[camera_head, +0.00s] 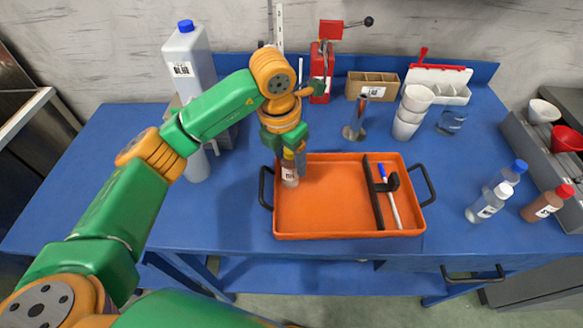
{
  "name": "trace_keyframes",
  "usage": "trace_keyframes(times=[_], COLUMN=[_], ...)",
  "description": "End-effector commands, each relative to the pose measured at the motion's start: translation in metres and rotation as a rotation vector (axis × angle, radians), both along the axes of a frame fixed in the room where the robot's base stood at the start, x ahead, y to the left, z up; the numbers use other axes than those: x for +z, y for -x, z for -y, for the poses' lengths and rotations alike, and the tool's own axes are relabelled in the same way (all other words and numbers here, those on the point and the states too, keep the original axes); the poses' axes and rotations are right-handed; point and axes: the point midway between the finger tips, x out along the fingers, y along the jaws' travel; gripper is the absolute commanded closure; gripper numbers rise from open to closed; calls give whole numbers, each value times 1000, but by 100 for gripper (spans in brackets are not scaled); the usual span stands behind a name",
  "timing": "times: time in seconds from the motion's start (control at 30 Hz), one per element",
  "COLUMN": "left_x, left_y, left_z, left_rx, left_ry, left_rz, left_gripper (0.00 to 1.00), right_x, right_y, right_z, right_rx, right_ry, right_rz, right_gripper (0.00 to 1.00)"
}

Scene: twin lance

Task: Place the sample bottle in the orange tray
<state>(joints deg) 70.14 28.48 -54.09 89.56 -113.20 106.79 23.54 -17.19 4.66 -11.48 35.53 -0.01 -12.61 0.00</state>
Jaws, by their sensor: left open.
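The orange tray (335,229) lies on the blue table, with a black handle at each side. A small bottle with a white label (289,177), likely the sample bottle, stands upright in the tray's back left part. My left gripper (293,158) is open right above the bottle, with its fingers around or beside the bottle's top. The bottle's cap is largely hidden by the gripper. My right gripper is out of view.
Stacked white cups (409,113) and a metal stand (356,122) are behind the tray. Several capped bottles (489,203) stand at right. A large jug (187,65) stands back left.

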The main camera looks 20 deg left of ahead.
Motion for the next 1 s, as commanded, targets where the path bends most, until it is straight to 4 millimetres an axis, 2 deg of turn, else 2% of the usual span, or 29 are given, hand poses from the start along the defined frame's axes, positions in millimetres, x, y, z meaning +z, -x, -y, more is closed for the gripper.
trace_keyframes(times=[0.1,0.3,0.47,0.87,0.93,1.0], left_x=[27,64,73,74,82,102], left_y=[3,8,10,10,10,10], left_z=[-2,-5,-5,-5,-5,-5], left_rx=[0,0,0,0,0,0], left_ry=[-1,-1,-1,0,0,0], left_rz=[5,2,0,-1,-1,0], left_gripper=[36,36,36,36,36,36], right_x=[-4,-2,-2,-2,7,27], right_y=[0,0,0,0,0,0], right_z=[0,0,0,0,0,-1], right_rx=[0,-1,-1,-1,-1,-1], right_ry=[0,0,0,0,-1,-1], right_rz=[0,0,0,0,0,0], right_gripper=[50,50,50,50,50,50])
